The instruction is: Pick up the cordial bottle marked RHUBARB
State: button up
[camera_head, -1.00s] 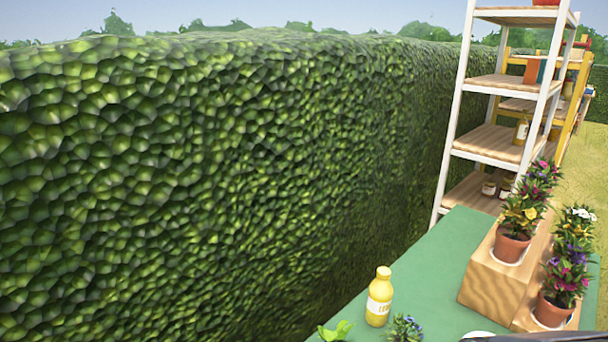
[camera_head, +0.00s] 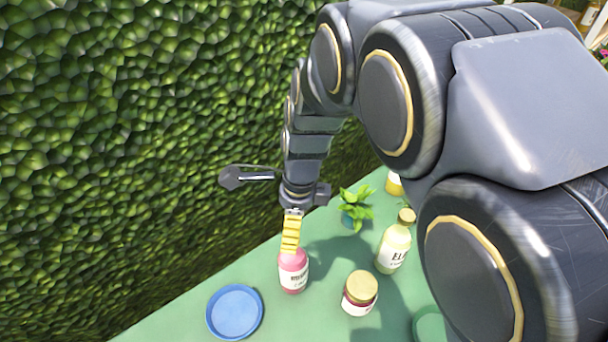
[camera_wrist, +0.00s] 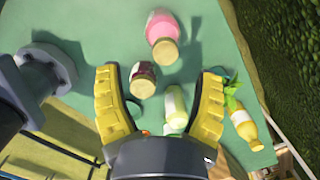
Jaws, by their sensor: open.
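The pink bottle (camera_head: 293,274) stands upright on the green table in the head view. Its white label has dark lettering too small to read surely. In the wrist view the pink bottle (camera_wrist: 161,26) shows its gold cap, past my fingertips and not between them. My gripper (camera_wrist: 160,78) is open and empty, with ribbed yellow fingers spread wide. In the head view my gripper (camera_head: 291,232) overlaps the top of the pink bottle and hides its cap.
A dark jar with a gold lid (camera_head: 360,292), a pale yellow bottle (camera_head: 394,250) and a potted plant (camera_head: 356,212) stand to the right. A blue dish (camera_head: 234,312) lies at left. A yellow bottle (camera_wrist: 244,126) stands beyond the plant. A hedge (camera_head: 120,150) rises behind.

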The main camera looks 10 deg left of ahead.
aim_at(292, 263)
jog(key=shift+w+a+f, duration=0.1)
jog(key=shift+a+f, duration=0.15)
jog(key=shift+f, duration=0.15)
jog(key=f, duration=0.7)
jog(key=shift+w+a+f, duration=0.1)
jog(key=shift+w+f, duration=0.05)
jog(key=shift+w, duration=0.1)
grip_shut()
